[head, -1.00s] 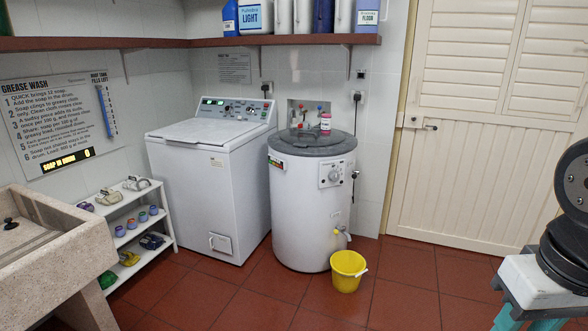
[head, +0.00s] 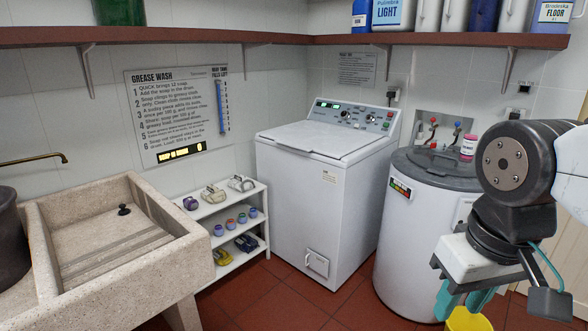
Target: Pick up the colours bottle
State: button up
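No label that I can read says colours, so I cannot tell which bottle it is. On the wall shelf are a blue bottle (head: 361,14), a bottle marked LIGHT (head: 393,14), several pale bottles (head: 456,15), a dark blue bottle (head: 484,16) and one marked FLOOR (head: 553,17). A green container (head: 120,12) stands on the shelf at the left. Their tops are cut off by the frame. My gripper (head: 460,302) is at the lower right, pointing down, well below the shelf.
A stone sink (head: 190,225) stands at left, beside a low white rack (head: 266,240). A white washing machine (head: 318,205) and a round white drum washer (head: 400,250) stand behind. Red floor is clear in front.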

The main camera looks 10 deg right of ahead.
aim_at(470, 137)
jog(key=z, duration=0.1)
jog(key=i, duration=1.6)
jog(key=z, duration=0.85)
jog(key=i, duration=1.25)
jog(key=z, duration=0.2)
